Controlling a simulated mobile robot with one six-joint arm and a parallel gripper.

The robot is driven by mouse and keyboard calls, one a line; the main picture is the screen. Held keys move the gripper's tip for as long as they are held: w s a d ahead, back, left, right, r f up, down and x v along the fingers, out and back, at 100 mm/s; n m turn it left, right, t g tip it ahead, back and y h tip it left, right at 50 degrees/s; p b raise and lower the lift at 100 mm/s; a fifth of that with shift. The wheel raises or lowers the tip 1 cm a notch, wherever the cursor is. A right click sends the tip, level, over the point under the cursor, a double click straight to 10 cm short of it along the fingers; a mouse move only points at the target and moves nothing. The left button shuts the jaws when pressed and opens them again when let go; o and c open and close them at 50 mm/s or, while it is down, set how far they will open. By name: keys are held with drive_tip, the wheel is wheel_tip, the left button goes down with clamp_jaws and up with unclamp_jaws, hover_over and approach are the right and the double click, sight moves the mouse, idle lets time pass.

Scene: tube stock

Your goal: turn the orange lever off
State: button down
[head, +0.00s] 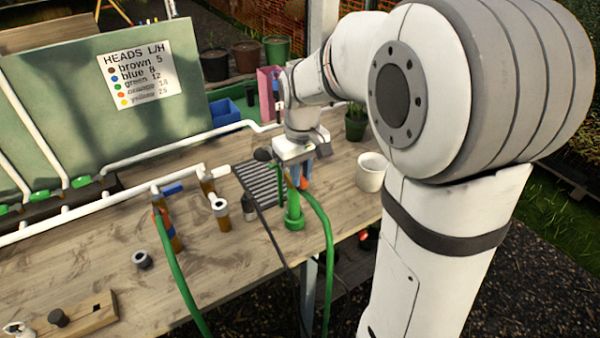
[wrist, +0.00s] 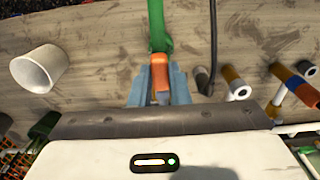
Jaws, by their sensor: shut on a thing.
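My gripper (head: 300,175) is over the workbench, its jaws pointing down at the top of a green upright fitting (head: 293,212). In the wrist view, my gripper (wrist: 159,88) has its two blue fingers shut on the orange lever (wrist: 160,72). The lever lies in line with the green hose (wrist: 156,25) beyond it. In the head view, only a small orange patch of the lever (head: 304,184) shows beside the fingers; the rest is hidden. The green hose (head: 328,250) arches from the fitting over the bench's front edge.
A white cup (head: 371,172) stands right of the gripper. A dark ribbed tray (head: 262,184) lies just left. White pipes (head: 110,200) with a blue-handled valve (head: 173,189) and brown stubs (head: 221,212) are further left. A sign (head: 139,74) hangs behind.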

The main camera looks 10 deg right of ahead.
drive_tip(key=c, duration=1.4)
unclamp_jaws()
drive_tip(key=shift+o, duration=0.2)
wheel_tip(320, 180, up, 8)
drive_tip(key=shift+s+f, duration=0.1)
drive_tip(key=s+d+f+m+t, duration=0.1)
drive_tip(key=s+f, duration=0.1)
drive_tip(key=s, duration=0.6)
drive_tip(key=s+d+f+m+t, duration=0.1)
drive_tip(key=s+f+m, duration=0.1)
drive_tip(key=s, duration=0.6)
drive_tip(key=shift+s+f+m+t, duration=0.3)
drive_tip(key=shift+f+t, duration=0.1)
drive_tip(key=shift+f, duration=0.45)
